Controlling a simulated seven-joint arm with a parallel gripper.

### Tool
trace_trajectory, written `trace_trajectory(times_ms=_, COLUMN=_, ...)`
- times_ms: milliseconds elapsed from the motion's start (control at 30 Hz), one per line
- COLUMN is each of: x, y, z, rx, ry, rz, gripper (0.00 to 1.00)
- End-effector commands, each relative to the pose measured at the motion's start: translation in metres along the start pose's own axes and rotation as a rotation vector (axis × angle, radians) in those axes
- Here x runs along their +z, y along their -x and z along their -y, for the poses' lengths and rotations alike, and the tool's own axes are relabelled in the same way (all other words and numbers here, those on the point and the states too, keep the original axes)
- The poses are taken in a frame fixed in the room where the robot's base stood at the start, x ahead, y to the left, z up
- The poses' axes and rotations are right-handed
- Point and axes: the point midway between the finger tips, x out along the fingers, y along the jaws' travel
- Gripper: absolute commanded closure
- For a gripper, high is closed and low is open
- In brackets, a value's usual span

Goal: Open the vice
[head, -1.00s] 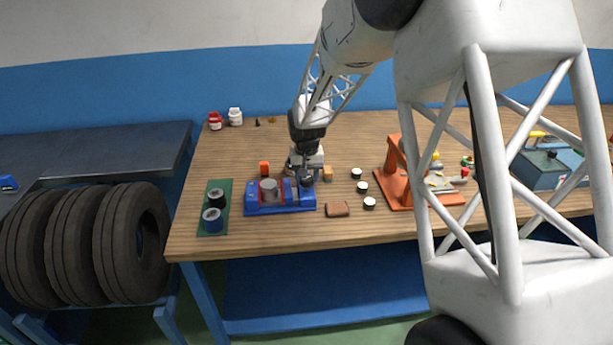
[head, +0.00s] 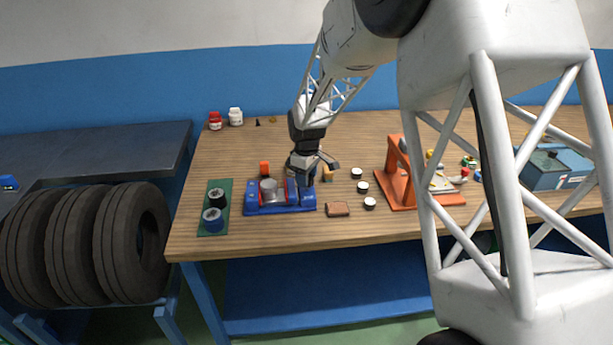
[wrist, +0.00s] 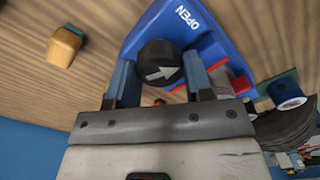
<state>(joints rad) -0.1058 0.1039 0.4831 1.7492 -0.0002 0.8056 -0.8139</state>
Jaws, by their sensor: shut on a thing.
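The blue vice (head: 265,208) with red jaw faces sits on the wooden bench, and a grey cylinder (head: 268,186) stands between its jaws. In the wrist view the vice's blue body (wrist: 195,35) bears the word OPEN. A black knob (wrist: 158,63) with a white arrow is on it. My gripper (wrist: 160,80) is shut on the knob, one finger on each side. In the head view my gripper (head: 304,180) is over the vice's right end and hides the knob.
A brown block (head: 338,209), several small white-and-black discs (head: 363,187) and an orange press (head: 400,190) are to the right. An orange block (head: 265,168) stands behind.

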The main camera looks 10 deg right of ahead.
Motion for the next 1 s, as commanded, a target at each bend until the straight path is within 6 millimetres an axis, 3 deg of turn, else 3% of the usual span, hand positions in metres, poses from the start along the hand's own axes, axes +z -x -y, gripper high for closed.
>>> trace_trajectory(times_ms=433, x=-0.0008, y=0.0009, z=-0.0001, rx=0.002, ry=0.330, rz=-0.001, gripper=0.76)
trace_trajectory(times_ms=1000, x=-0.0009, y=0.0011, z=0.0001, rx=0.002, ry=0.406, rz=-0.001, gripper=0.76)
